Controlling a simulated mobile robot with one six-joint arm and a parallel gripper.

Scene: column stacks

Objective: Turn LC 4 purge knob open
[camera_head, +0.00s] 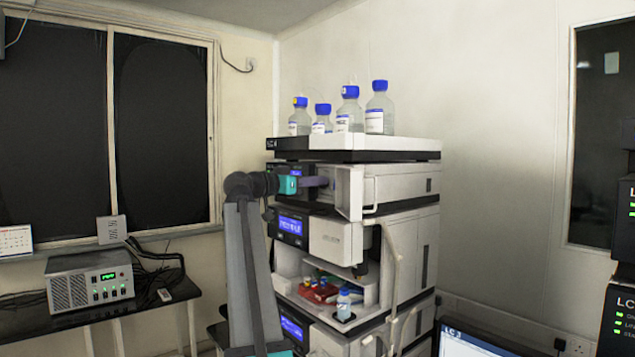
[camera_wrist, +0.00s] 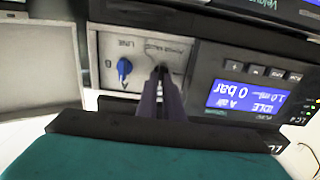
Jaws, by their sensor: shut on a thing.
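The LC 4 module's front panel is upside down in the wrist view, with a blue display (camera_wrist: 246,97) reading IDLE and 0 bar. My gripper (camera_wrist: 160,73) is shut at the panel beneath the purge label. Its fingers hide the purge knob they are shut on, so I cannot tell its angle. A blue selector knob (camera_wrist: 124,68) sits just left of the fingers, apart from them. In the head view my gripper (camera_head: 325,182) reaches in from the left at the upper module (camera_head: 405,186) of the stack.
A white door (camera_head: 351,192) stands open just right of my gripper. Several blue-capped bottles (camera_head: 349,110) stand in the tray (camera_head: 390,144) on top. Below is a module with a second display (camera_head: 290,225) and an open bay with a small vial (camera_head: 343,304).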

